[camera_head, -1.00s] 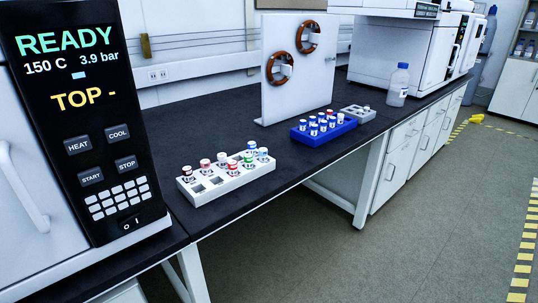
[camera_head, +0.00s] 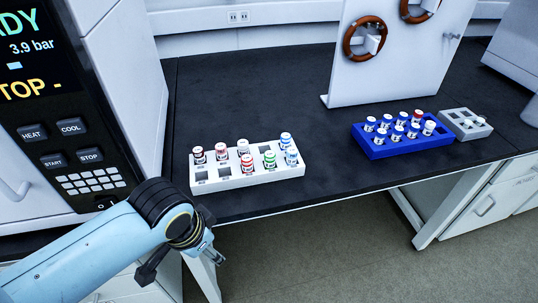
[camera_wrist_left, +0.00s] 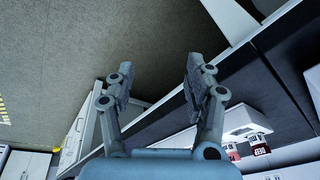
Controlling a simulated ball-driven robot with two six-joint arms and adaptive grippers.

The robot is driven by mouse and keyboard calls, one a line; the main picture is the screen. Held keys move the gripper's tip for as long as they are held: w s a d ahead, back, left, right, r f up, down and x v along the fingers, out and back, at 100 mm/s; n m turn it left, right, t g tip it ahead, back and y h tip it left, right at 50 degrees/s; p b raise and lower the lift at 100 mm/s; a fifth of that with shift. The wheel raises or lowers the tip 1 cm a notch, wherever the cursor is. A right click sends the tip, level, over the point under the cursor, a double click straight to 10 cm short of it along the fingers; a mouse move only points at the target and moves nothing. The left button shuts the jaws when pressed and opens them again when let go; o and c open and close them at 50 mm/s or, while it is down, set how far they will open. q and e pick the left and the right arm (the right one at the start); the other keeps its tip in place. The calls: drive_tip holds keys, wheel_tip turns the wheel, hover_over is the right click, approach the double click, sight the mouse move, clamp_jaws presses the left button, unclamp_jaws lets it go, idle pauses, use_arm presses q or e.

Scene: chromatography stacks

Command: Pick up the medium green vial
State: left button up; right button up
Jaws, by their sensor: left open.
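A vial with a green label (camera_head: 270,159) stands upright in the front row of a white rack (camera_head: 285,177) on the black bench. It is the only green one I see there, and its size against the others is hard to judge. Red, white and blue vials stand in other slots around it, and a few slots are empty. My left gripper (camera_head: 190,262) is in front of the bench edge, left of and nearer than the rack. In the left wrist view its fingers (camera_wrist_left: 158,75) are spread apart with nothing between them. My right gripper is not in view.
A blue rack (camera_head: 400,151) of several vials and a small grey rack (camera_head: 470,134) sit to the right. A white upright panel (camera_head: 370,85) with brown rings stands behind them. A machine with a READY display borders the left. Bench between the racks is clear.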

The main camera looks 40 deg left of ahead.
use_arm(q)
wheel_tip(320, 180, up, 16)
drive_tip(key=w+d+m+p, duration=0.1)
drive_tip(key=w+p, duration=0.1)
drive_tip(key=w, duration=0.1)
drive_tip(key=m+g+h, duration=0.1)
drive_tip(key=m+g, duration=0.2)
drive_tip(key=m, duration=0.5)
approach(270, 154)
drive_tip(key=shift+s+a, duration=0.15)
drive_tip(key=shift+s, duration=0.55)
drive_tip(key=shift+w+f, duration=0.1)
drive_tip(key=shift+f, duration=0.35)
wheel_tip(270, 154, down, 4)
drive_tip(key=shift+r, duration=0.1)
drive_tip(key=f, duration=0.4)
drive_tip(key=w+f+b, duration=0.1)
drive_tip(key=shift+f, duration=0.4)
clamp_jaws()
